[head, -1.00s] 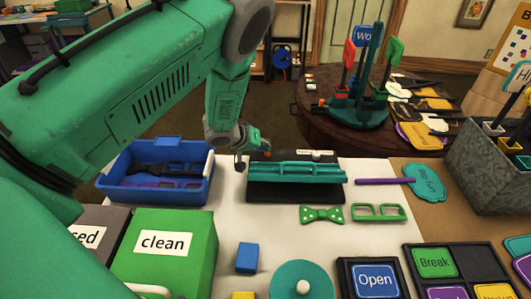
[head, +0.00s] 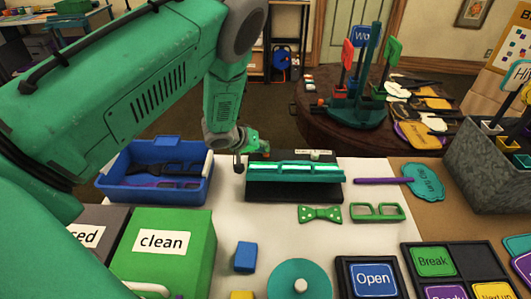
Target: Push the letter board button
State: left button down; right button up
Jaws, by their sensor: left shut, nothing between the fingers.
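A black board stand with a teal bar (head: 300,171) across it stands at the back of the white table; I take it to be the letter board, but no lettering on it is readable. A small pale label (head: 318,156) shows behind the bar. My left gripper (head: 238,163) is shut and empty, pointing down just beyond the stand's left end. A small green and red part (head: 254,148) shows beside it; I cannot tell whether it is a button or whether they touch. My right gripper is not in view.
A blue bin (head: 115,188) with dark glasses stands left of the stand. A green "clean" box (head: 190,235), a blue cube (head: 245,256), a teal disc (head: 300,286) and a framed "Open" sign (head: 374,275) are nearer. Green bow tie (head: 319,213) and glasses (head: 385,211) lie in front.

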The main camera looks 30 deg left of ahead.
pick_arm(q)
jog(key=shift+d, duration=0.3)
jog(key=shift+r+p, duration=0.45)
jog(key=shift+p, duration=0.25)
jog(key=shift+d, duration=0.1)
jog(key=shift+r+p, duration=0.3)
jog(key=shift+r, duration=0.05)
notch_tip(320, 180, up, 5)
jog(key=p, duration=0.5)
jog(key=shift+r, duration=0.2)
